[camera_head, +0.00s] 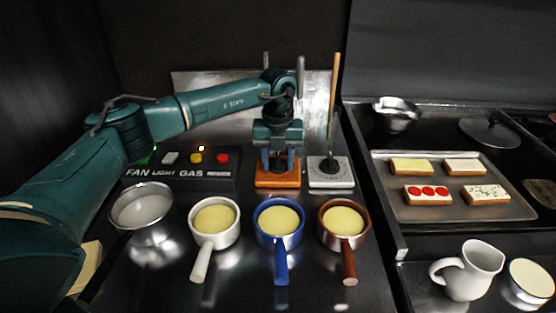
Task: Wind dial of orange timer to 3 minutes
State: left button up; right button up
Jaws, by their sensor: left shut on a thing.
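The orange timer (278,182) sits on the metal counter, at the back, in the head view. My left gripper (278,163) points straight down over it. Its fingers are shut on the timer's dial, which is mostly hidden between them. The dial's setting cannot be read from here. A similar white timer (331,182) with a dark knob stands close on its right. My right gripper is not in view.
A control panel (190,182) labelled FAN, LIGHT and GAS stands left of the timers. A metal bowl (119,216), white pot (233,236), blue pot (258,236) and brown pot (322,236) stand in front. A tray (440,213) of topped slices and a white jug (472,272) are right.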

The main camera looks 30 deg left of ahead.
aim_at(273, 164)
pick_arm(q)
jog(key=shift+m, duration=0.3)
jog(key=m, duration=0.5)
jog(key=shift+a, duration=0.4)
jog(key=m, duration=0.4)
jog(key=shift+a+r+m+b, duration=0.1)
jog(key=shift+a+m+b, duration=0.15)
jog(key=shift+m+b, duration=0.15)
jog(key=shift+w, duration=0.1)
jog(key=o, duration=0.9)
jog(key=shift+o, duration=0.2)
notch_tip(273, 164, up, 13)
jog(key=b, duration=0.1)
jog(key=shift+c, duration=0.3)
